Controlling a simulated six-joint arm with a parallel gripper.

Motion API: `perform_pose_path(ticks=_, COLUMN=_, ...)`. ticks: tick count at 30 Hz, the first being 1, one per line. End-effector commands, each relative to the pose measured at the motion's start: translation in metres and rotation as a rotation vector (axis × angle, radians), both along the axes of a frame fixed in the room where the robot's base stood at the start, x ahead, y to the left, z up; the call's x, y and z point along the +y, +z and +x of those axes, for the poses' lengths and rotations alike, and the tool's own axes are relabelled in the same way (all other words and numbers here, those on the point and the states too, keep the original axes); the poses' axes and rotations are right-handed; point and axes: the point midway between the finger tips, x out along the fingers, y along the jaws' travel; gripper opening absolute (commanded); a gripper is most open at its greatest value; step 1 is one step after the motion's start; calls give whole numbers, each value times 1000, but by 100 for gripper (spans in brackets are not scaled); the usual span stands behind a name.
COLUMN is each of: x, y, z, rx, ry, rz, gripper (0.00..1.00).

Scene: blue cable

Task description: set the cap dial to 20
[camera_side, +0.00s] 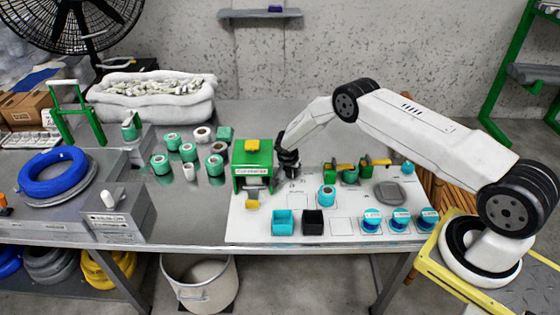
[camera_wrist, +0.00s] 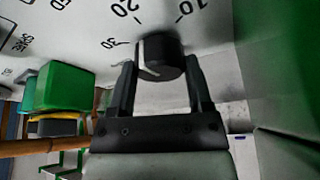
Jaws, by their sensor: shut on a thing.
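The cap dial (camera_wrist: 160,58) is a black round knob with a white line on its left side in the wrist view. Printed numbers 10, 20 and 30 stand around it on the white board (camera_wrist: 215,25). The white line lies on the side facing 20 and 30; I cannot tell exactly which number it meets. My gripper (camera_wrist: 160,72) is shut on the knob, one finger on each side. In the side view my gripper (camera_side: 288,163) reaches down at the back of the white board (camera_side: 257,222), just right of the green box, and hides the dial.
The green box (camera_side: 252,167) with a yellow top stands close left of my gripper. Green and yellow parts (camera_side: 348,174), a teal spool (camera_side: 327,197), small bins (camera_side: 283,222) and blue spools (camera_side: 400,219) occupy the board to the right and front.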

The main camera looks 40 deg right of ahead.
Motion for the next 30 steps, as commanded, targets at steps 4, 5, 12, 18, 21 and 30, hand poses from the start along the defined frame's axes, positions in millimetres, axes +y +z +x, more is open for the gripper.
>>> perform_pose_path(ticks=4, x=1, y=-1, z=0, rx=0, ry=0, rz=1, gripper=6)
perform_pose_path(ticks=5, x=1, y=-1, z=0, rx=0, ry=0, rz=1, gripper=6)
perform_pose_path(ticks=12, x=1, y=0, z=0, rx=1, ry=1, rz=1, gripper=100)
perform_pose_path(ticks=18, x=0, y=0, z=0, rx=0, ry=1, rz=1, gripper=100)
perform_pose_path(ticks=21, x=1, y=1, z=0, rx=0, ry=1, rz=0, gripper=100)
perform_pose_path(ticks=30, x=6, y=15, z=-2, rx=-1, ry=3, rz=0, gripper=100)
